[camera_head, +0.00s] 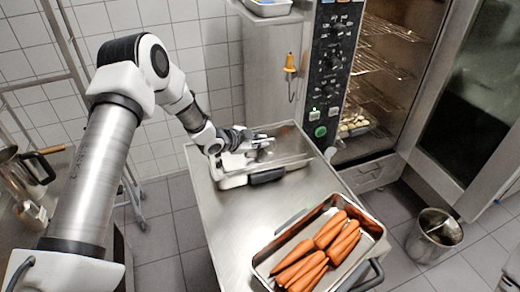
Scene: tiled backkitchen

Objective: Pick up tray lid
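My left gripper (262,148) reaches in from the left over the far end of the steel cart. It is just above a pale, shallow tray-shaped piece (234,182), which may be the tray lid. A dark bar, perhaps a handle, shows along its near side. The gripper partly covers this piece. I cannot tell whether its fingers touch it or how far they are open. A steel tray (376,238) full of carrots (312,258) stands uncovered at the near end of the cart. My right gripper is not in view.
The steel cart top (235,225) is clear between the two pieces. An open oven (375,80) with racks stands behind on the right, its door (430,150) swung out. A metal bucket (433,236) stands on the floor at right. Pots (28,170) are at far left.

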